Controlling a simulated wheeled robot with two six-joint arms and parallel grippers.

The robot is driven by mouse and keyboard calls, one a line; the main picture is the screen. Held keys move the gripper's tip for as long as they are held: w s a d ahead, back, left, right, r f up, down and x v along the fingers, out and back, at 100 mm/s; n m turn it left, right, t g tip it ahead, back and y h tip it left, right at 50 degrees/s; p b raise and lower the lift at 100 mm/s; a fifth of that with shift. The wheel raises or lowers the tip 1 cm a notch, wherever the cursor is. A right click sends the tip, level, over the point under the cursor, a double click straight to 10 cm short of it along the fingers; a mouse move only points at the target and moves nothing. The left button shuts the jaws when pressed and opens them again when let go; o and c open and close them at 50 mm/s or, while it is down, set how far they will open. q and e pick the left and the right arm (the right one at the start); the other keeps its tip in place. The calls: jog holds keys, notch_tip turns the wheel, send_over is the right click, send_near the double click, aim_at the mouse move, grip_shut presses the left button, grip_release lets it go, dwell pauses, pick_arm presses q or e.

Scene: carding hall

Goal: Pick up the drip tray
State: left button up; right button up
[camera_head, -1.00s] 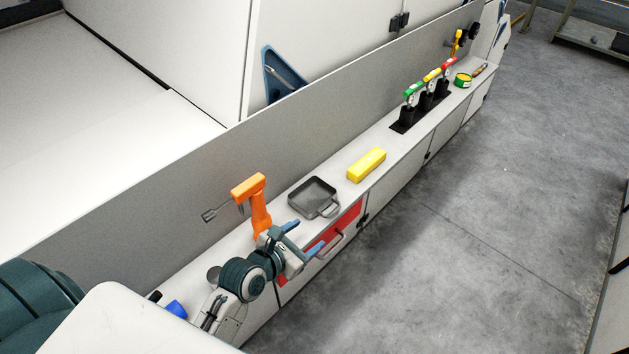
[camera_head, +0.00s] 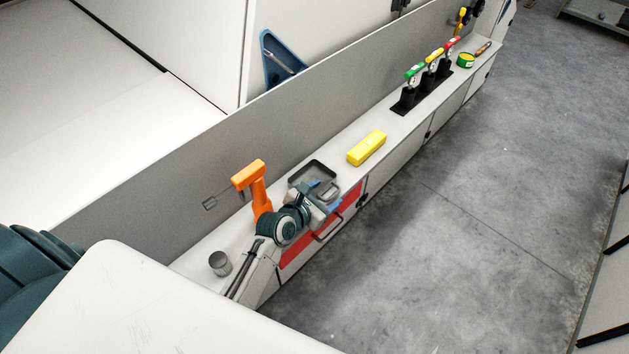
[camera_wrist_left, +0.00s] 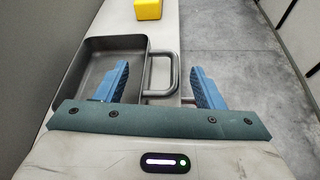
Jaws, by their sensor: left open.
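The drip tray (camera_head: 314,169) is a dark grey, shallow square pan with a loop handle on its right side. It lies on the narrow light ledge. In the left wrist view the tray (camera_wrist_left: 98,66) fills the left, with its handle (camera_wrist_left: 176,72) reaching toward the middle. My left gripper (camera_head: 325,196) is open over the near side of the tray and partly hides it. In the left wrist view the handle lies between the two blue fingers of the gripper (camera_wrist_left: 160,70), which are apart from each other. My right gripper is not in view.
An orange tool (camera_head: 256,186) stands close beside my left arm. A grey can (camera_head: 220,263) is nearer on the ledge. A yellow box (camera_head: 367,148) lies beyond the tray. A grey upright panel (camera_head: 190,180) backs the ledge. The floor to the right is clear.

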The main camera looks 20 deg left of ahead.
pick_arm(q)
jog(key=shift+w+d+f, duration=0.15)
jog(key=shift+w+f, duration=0.1)
jog(key=shift+w, duration=0.25)
jog(key=shift+r, duration=0.1)
jog(key=c, duration=1.2)
